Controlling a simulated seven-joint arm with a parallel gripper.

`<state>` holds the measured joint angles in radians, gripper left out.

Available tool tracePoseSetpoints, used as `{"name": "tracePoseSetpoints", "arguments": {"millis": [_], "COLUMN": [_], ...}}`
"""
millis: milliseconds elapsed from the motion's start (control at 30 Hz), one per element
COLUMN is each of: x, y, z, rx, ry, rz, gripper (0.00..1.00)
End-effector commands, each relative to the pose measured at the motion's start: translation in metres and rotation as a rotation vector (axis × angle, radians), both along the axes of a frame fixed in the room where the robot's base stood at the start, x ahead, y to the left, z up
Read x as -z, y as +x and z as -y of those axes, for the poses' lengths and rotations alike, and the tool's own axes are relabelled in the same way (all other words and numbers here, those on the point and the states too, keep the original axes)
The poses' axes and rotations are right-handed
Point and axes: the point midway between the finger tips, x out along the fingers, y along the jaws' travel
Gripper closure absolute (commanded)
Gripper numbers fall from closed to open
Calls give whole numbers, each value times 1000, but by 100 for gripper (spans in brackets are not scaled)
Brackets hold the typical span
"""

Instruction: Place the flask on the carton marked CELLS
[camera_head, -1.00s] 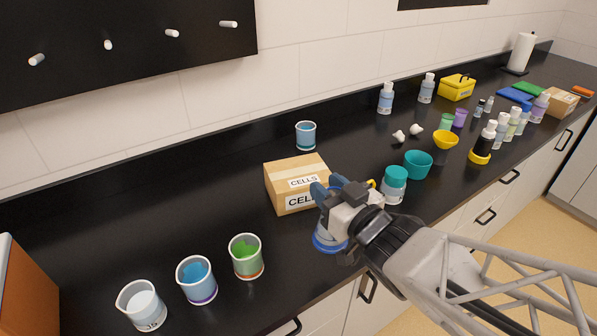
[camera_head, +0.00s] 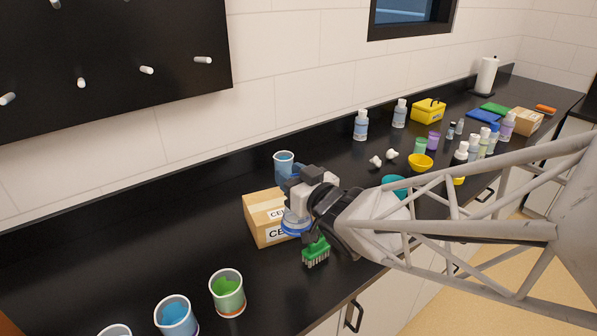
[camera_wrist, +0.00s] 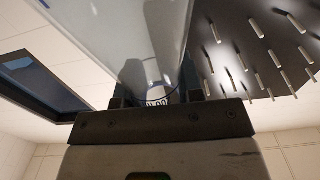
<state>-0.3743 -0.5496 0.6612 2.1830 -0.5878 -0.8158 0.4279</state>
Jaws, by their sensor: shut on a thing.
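The carton marked CELLS (camera_head: 262,219) is a closed brown box on the black counter, with white labels on its top and front. My gripper (camera_head: 292,188) is shut on the flask (camera_head: 293,224), a clear vessel with a blue base. In the head view the flask overlaps the carton's right part and hides some of its label. I cannot tell whether it touches the carton or hangs above or in front of it. In the wrist view the flask's clear glass wall (camera_wrist: 115,35) rises large beyond the gripper (camera_wrist: 160,98).
A green brush (camera_head: 316,252) lies just right of the carton, below my gripper. A blue beaker (camera_head: 284,161) stands behind the carton. A green beaker (camera_head: 227,292) and a blue beaker (camera_head: 176,318) stand at the front left. A teal bowl (camera_head: 394,184) is partly behind my arm.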

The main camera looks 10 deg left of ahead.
Motion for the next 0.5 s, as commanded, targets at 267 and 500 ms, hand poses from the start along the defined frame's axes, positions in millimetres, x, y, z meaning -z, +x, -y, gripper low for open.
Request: {"name": "tracePoseSetpoints", "arguments": {"millis": [267, 500], "x": [0, 1], "y": [0, 11], "z": [0, -6], "rx": [0, 0], "ry": [0, 0], "rz": [0, -1], "gripper": [100, 100]}}
